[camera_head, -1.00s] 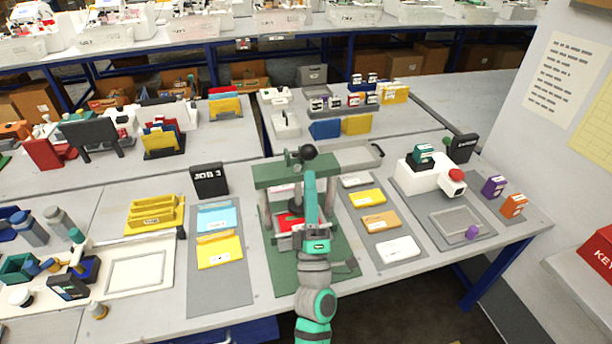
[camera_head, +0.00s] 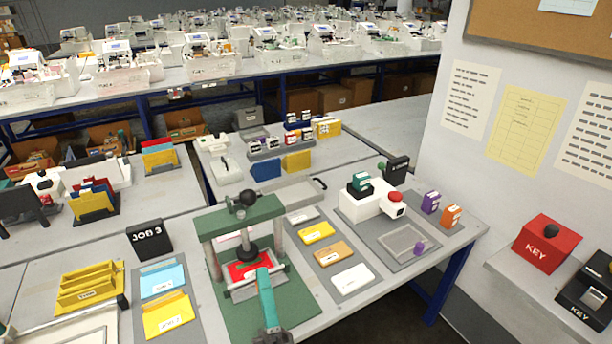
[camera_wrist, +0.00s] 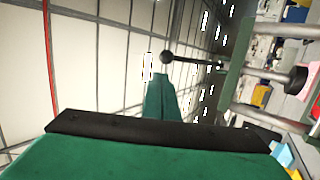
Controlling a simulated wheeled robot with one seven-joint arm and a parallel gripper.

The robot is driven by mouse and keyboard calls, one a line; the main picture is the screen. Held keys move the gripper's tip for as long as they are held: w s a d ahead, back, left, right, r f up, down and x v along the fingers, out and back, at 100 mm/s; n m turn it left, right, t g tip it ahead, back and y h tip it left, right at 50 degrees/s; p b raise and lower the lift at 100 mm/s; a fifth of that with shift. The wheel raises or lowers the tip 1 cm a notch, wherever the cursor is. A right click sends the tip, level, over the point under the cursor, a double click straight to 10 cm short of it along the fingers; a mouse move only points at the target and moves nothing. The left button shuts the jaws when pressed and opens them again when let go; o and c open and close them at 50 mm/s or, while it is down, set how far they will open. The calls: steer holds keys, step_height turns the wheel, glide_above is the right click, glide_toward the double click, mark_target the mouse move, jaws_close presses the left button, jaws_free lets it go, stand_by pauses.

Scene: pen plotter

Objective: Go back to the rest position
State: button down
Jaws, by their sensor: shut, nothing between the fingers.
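My gripper (camera_wrist: 160,84) is shut and empty in the wrist view, its green fingers together beyond a dark bar. In the head view my teal arm reaches up from the bottom edge in front of the green press; the fingers cannot be made out there. The green press (camera_head: 238,216) stands on the table with a red piece (camera_head: 248,268) under its plunger. In the wrist view the press's green beam (camera_wrist: 236,62) and dark ball knob (camera_wrist: 167,57) show sideways, to the right of and beyond the fingers, with a visible gap.
The JOB 3 stand (camera_head: 149,238) and yellow tray (camera_head: 90,288) are left of the press. Cards on a grey mat, including a white one (camera_head: 352,279), lie right of it. A white machine with a red button (camera_head: 395,197) stands farther right. A red KEY box (camera_head: 545,243) is by the wall.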

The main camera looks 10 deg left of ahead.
steer(key=s+d+f+m+g+h, duration=0.2)
steer(key=s+d+f+m+h, duration=0.55)
steer(key=s+f+m, duration=0.45)
steer(key=s+d+f+m+g+h, duration=0.1)
steer(key=s+d+f+m+g, duration=0.2)
steer(key=s, duration=0.6)
steer(key=s+d+f+m+g+h, duration=0.2)
steer(key=s+f+m, duration=0.3)
steer(key=s, duration=0.4)
steer(key=shift+s+d+m+g, duration=0.15)
steer(key=shift+d+m+g, duration=0.4)
steer(key=shift+d, duration=0.25)
